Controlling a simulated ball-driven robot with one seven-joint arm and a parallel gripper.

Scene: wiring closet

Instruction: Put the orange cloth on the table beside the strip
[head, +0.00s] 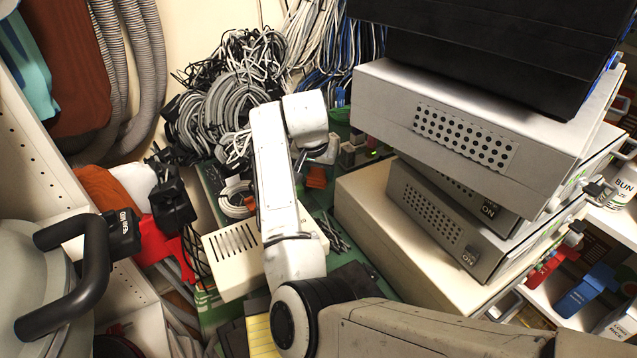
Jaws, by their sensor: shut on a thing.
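My gripper (318,166) is near the middle of the head view, beyond my white arm link, pointing down. A small piece of orange cloth (316,178) shows right at its fingertips, and the gripper is shut on it. Only a small part of the cloth is visible. The table (352,251) has a green top, seen in patches between the things on it. A row of small grey blocks (357,152) just right of my gripper may be the strip; it is partly hidden and I cannot tell for sure.
Stacked metal boxes (460,125) fill the right side, close to my arm. Bundled cables (235,95) heap up behind. A cream vented box (233,257) stands on the table left of my arm. A black handle (75,275) and dark adapters (170,195) crowd the left.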

